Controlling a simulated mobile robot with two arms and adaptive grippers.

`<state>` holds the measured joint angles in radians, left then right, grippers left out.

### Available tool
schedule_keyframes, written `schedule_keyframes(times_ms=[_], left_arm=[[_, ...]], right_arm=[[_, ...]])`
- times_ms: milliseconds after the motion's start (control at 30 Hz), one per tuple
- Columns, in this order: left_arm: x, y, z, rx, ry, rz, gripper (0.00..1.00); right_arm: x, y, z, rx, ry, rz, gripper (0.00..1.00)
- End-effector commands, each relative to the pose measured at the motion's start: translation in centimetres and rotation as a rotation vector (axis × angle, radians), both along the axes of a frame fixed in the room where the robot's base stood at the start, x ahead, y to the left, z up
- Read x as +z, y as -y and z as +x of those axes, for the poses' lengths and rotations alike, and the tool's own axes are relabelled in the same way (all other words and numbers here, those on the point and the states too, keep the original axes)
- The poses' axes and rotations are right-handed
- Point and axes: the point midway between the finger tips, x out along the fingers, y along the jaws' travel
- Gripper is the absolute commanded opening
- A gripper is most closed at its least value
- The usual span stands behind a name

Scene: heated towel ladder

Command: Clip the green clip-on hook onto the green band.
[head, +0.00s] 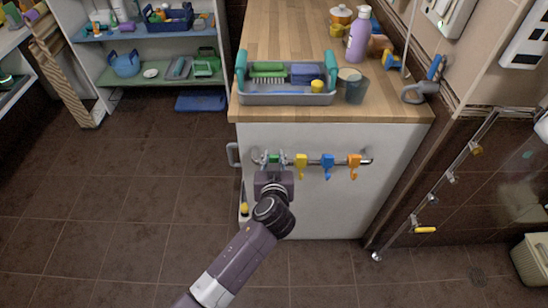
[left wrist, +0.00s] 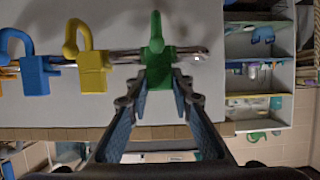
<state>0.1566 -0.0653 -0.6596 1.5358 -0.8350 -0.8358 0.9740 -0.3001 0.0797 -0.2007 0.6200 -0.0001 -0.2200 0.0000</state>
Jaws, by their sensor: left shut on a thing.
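The green clip-on hook (head: 273,159) is at the left end of the metal rail on the white cabinet's side. My left gripper (head: 272,172) is at it. In the left wrist view, which is upside down, the green hook (left wrist: 157,50) sits between the fingertips of my left gripper (left wrist: 160,82), which is shut on its body. The hook still lines up with the rail (left wrist: 125,57). A small greenish spot (head: 528,154) shows by the wall at the far right; I cannot tell whether it is the green band. My right gripper is not in view.
Yellow (head: 301,161), blue (head: 327,162) and orange (head: 354,162) hooks hang along the same rail, the yellow one closest. A diagonal metal bar (head: 451,177) with yellow marks stands at the right wall. A grey caddy (head: 287,99) sits on the counter above. The floor at left is clear.

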Motion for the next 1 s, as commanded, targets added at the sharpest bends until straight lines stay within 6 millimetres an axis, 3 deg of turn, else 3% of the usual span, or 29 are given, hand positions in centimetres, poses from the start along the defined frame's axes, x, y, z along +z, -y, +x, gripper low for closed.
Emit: schedule_keyframes(times_ms=[1000], left_arm=[[2.8, 0.0, 0.0, 0.000, 0.000, 0.000, 0.00]], right_arm=[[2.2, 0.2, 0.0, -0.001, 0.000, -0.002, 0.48]])
